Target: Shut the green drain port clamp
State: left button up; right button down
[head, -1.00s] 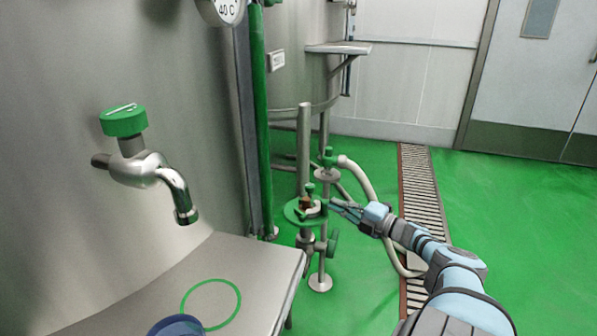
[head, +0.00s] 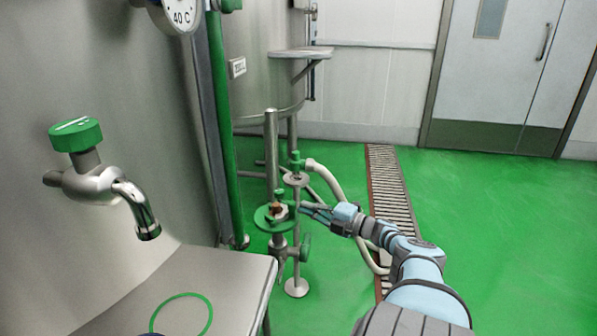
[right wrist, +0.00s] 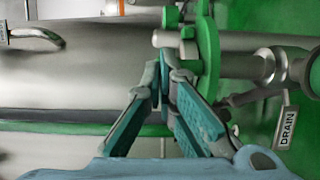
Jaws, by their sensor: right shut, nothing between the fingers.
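The green drain port clamp (head: 263,219) shows in the head view as a green ring around the top of the low drain pipe, with a metal and orange-brown piece at its middle. In the right wrist view the green ring (right wrist: 208,50) stands beside a metal pipe, near a DRAIN label (right wrist: 287,128). I cannot tell whether the clamp is open or shut. My right gripper (head: 305,209) is shut and empty, just right of the clamp. In the right wrist view its fingertips (right wrist: 165,72) meet beside the green ring; contact is unclear. My left gripper is not in view.
A green-handled tap (head: 100,183) and a steel shelf (head: 225,275) stand at the left. A pale hose (head: 338,184) and a floor drain grate (head: 390,190) lie behind my right arm. The green floor at the right is clear.

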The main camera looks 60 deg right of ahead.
jog(key=s, duration=1.1)
jog(key=shift+s, duration=0.35)
jog(key=shift+a, duration=0.1)
